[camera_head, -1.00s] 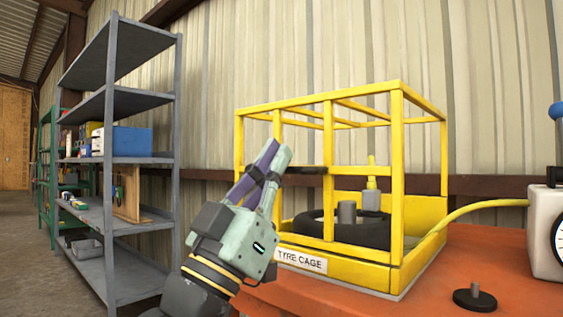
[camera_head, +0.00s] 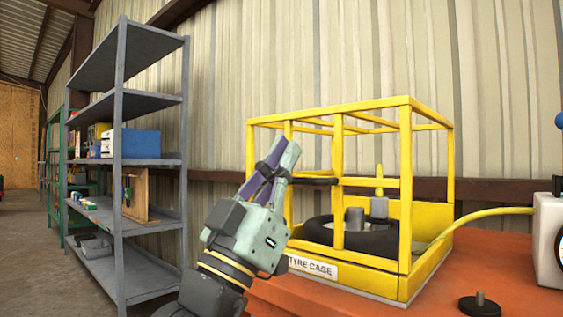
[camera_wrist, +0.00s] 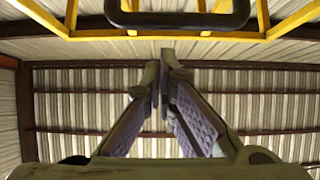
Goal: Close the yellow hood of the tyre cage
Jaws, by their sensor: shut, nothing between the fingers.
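The yellow hood (camera_head: 337,200) is an open frame of bars standing over a black tyre (camera_head: 362,238) on the tyre cage's yellow base (camera_head: 355,276). Its front posts reach down to the base, so it looks lowered; I cannot see whether it is latched. A black handle (camera_head: 318,181) sticks out from the hood's front, and it also shows at the top of the wrist view (camera_wrist: 178,20). My gripper (camera_head: 287,150) points upward at the cage's front left, beside the handle. In the wrist view its fingers (camera_wrist: 163,85) meet with nothing between them.
The cage stands on an orange bench (camera_head: 480,260). A yellow hose (camera_head: 470,220) runs right to a white box with a gauge (camera_head: 550,235). A small dark disc with a stud (camera_head: 480,304) lies at front right. Grey shelving (camera_head: 122,180) stands at left.

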